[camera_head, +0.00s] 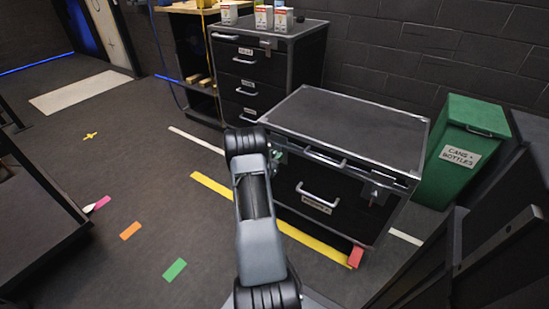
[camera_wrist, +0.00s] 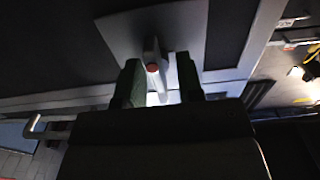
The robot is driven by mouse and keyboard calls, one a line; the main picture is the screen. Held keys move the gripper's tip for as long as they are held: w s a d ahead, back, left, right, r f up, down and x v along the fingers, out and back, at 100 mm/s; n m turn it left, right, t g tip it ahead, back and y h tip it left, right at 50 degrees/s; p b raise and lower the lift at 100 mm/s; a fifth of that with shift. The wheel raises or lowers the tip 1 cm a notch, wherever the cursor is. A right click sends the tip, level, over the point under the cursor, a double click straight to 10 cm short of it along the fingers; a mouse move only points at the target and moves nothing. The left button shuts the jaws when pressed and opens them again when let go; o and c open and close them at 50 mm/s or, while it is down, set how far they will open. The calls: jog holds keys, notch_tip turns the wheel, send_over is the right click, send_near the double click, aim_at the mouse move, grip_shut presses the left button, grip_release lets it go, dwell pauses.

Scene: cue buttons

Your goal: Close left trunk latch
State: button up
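The black trunk (camera_head: 350,125) with silver edges stands right of centre in the head view, its lid down. Its left latch is mostly hidden behind my arm there. In the wrist view, a grey latch lever (camera_wrist: 151,52) with a red tip sticks out from a metal plate (camera_wrist: 185,25) on the trunk. My gripper (camera_wrist: 160,85) has its two dark green fingers apart, one on each side of the lever. A gap shows at the right finger; contact on the left is unclear. In the head view my gripper (camera_head: 279,156) is at the trunk's upper left front corner.
The trunk's right latch (camera_head: 378,188) and front handles (camera_head: 318,195) face me. A drawer cabinet (camera_head: 262,75) with small boxes on top stands behind left. A green bin (camera_head: 460,150) stands close on the right. Floor is open at left, with coloured tape marks (camera_head: 175,270).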

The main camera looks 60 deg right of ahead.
jog(key=shift+c, duration=0.5)
grip_shut()
jog(key=shift+n, duration=0.3)
jog(key=n, duration=0.4)
jog(key=shift+w+p, duration=0.1)
jog(key=shift+p, duration=0.2)
jog(key=n, duration=0.4)
jog(key=shift+w+f+n+p, duration=0.1)
jog(key=shift+n+p, duration=0.2)
jog(key=shift+p, duration=0.1)
jog(key=shift+w+f+n+p, duration=0.1)
jog(key=shift+n+p, duration=0.15)
jog(key=shift+n, duration=1.15)
jog(key=shift+s+f+n+p, duration=0.1)
jog(key=shift+n+p, duration=0.2)
jog(key=shift+n, duration=1.1)
jog(key=shift+w+f+n+p, duration=0.1)
jog(key=shift+n+p, duration=0.15)
jog(key=shift+n, duration=1.45)
